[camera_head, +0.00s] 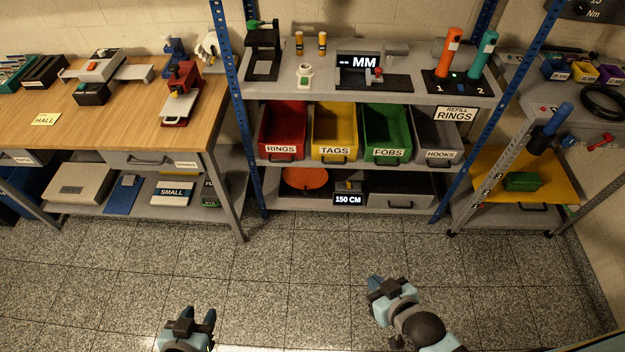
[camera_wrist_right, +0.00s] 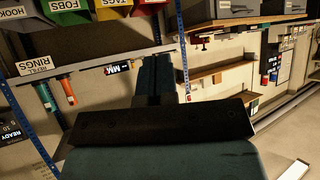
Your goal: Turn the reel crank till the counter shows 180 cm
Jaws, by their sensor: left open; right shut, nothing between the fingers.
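The reel is an orange disc (camera_head: 304,179) lying on the lowest shelf of the middle rack in the head view. The counter (camera_head: 348,199) at the shelf's front edge reads 150 CM. A small grey and dark piece (camera_head: 348,186) sits just behind the counter. I cannot make out the crank clearly. My left gripper (camera_head: 197,316) is open and empty over the floor at the bottom. My right gripper (camera_head: 383,284) is shut and empty, low in front of the rack and apart from the reel. Its closed fingers show in the right wrist view (camera_wrist_right: 155,75), where no reel shows.
Red (camera_head: 283,131), yellow (camera_head: 335,132) and green (camera_head: 386,133) bins hang above the reel's shelf. A grey drawer box (camera_head: 399,187) stands right of the counter. Blue rack posts (camera_head: 240,110) flank the shelves. The wooden bench (camera_head: 110,125) is at left. The floor in front is clear.

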